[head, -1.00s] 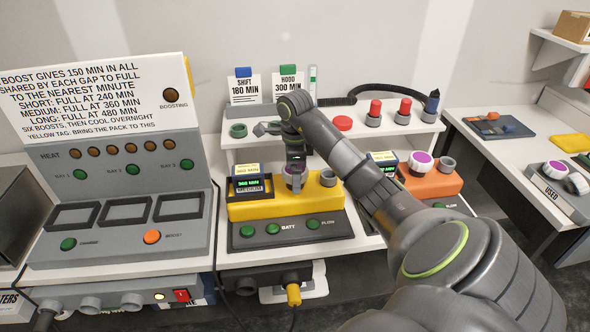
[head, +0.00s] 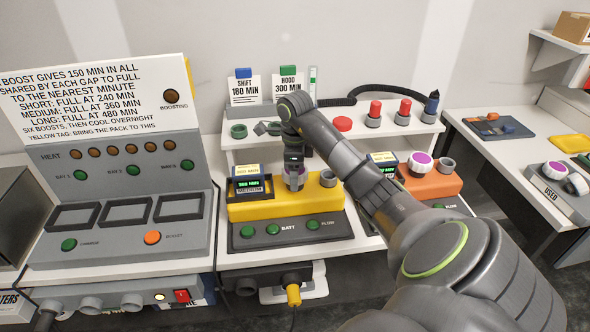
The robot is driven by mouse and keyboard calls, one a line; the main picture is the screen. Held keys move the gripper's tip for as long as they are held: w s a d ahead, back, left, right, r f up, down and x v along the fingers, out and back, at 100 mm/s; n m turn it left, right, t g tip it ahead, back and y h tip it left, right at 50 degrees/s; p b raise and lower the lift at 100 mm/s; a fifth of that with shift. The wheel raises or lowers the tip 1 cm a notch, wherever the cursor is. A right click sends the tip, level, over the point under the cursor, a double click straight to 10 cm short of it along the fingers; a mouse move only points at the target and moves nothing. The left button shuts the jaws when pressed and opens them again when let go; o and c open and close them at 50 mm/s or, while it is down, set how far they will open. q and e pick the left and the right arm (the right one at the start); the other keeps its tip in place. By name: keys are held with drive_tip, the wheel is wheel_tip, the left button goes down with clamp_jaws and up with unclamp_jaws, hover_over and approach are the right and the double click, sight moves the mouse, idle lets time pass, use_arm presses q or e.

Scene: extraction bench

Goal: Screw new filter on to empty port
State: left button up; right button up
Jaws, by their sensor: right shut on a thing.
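My right gripper (head: 294,172) points down over the yellow unit (head: 268,208) and is shut on a pale filter (head: 294,182) with a little purple showing. The filter is upright at the left port position of the unit; the fingers hide most of it, and I cannot tell whether its thread is engaged. A grey open port (head: 328,178) is just to its right on the same unit. The orange unit (head: 432,184) carries a white filter with a purple top (head: 420,162) and a grey open port (head: 447,165). My left gripper is not in view.
A small display pack (head: 248,186) sits at the left end of the yellow unit. Behind is a white shelf with a red cap (head: 342,124) and several coloured parts. The charging panel (head: 125,215) stands left. A USED tray (head: 556,190) holds filters at right.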

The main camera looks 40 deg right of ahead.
drive_tip(key=m+p, duration=0.1)
drive_tip(key=m, duration=0.6)
drive_tip(key=m+p, duration=0.2)
drive_tip(key=m, duration=0.3)
drive_tip(key=shift+m, duration=0.3)
drive_tip(key=m+p, duration=0.3)
drive_tip(key=m, duration=0.3)
drive_tip(key=shift+r+m, duration=0.1)
drive_tip(key=shift+m, duration=0.3)
drive_tip(key=m+p, duration=0.2)
drive_tip(key=m, duration=0.2)
drive_tip(key=shift+m, duration=0.3)
drive_tip(key=shift+f+m, duration=0.2)
drive_tip(key=shift+m, duration=0.6)
drive_tip(key=o, duration=1.1)
